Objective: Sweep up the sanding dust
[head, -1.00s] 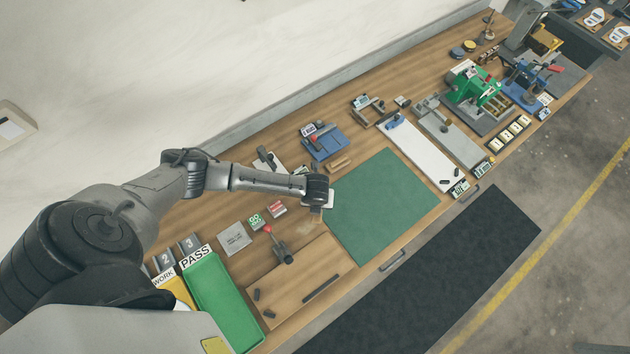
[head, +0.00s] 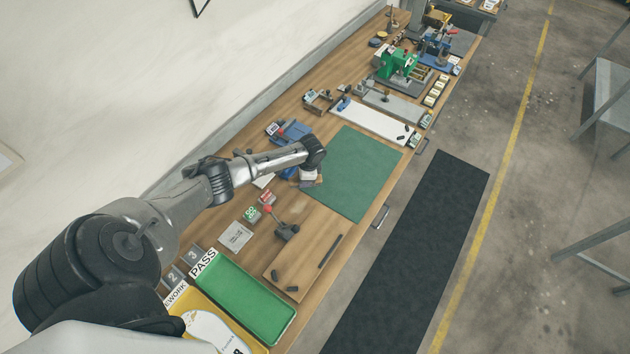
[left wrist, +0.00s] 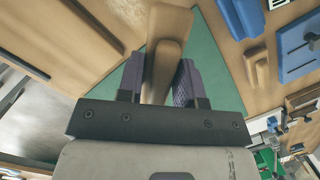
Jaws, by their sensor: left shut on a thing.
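My left gripper (head: 308,182) is low over the bench, at the left edge of the green mat (head: 352,180). In the left wrist view its two fingers (left wrist: 158,80) are shut on a tan wooden handle (left wrist: 166,45), which looks like that of a brush. The handle points away from the palm. My right gripper is not in view.
A blue fixture (head: 290,132) is behind the arm. The green PASS tray (head: 245,295) and a yellow tray with a white insole (head: 213,332) are at the near end.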

